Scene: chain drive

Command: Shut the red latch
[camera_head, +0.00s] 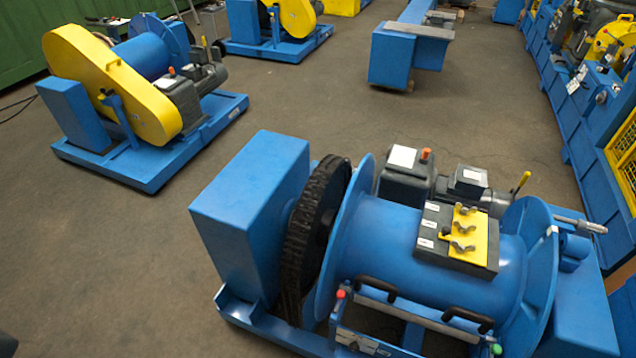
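A blue winch machine (440,245) with a large drum fills the lower right of the head view. A small red knob (340,294) sits at the left end of a bar along the drum's front; it may be the red latch, but it is too small to tell whether it is open or shut. A green knob (496,349) is at the bar's right end. A black chain wheel (309,240) stands upright between the drum and a blue housing (255,200). Neither of my grippers is in view.
Two black handles (375,287) are on the machine's front. A dark box with a yellow plate (467,238) and wing nuts sits on the drum. An orange-capped grey gearbox (405,180) stands behind. Another machine with a yellow guard (110,85) is at upper left. Floor (110,260) is clear at left.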

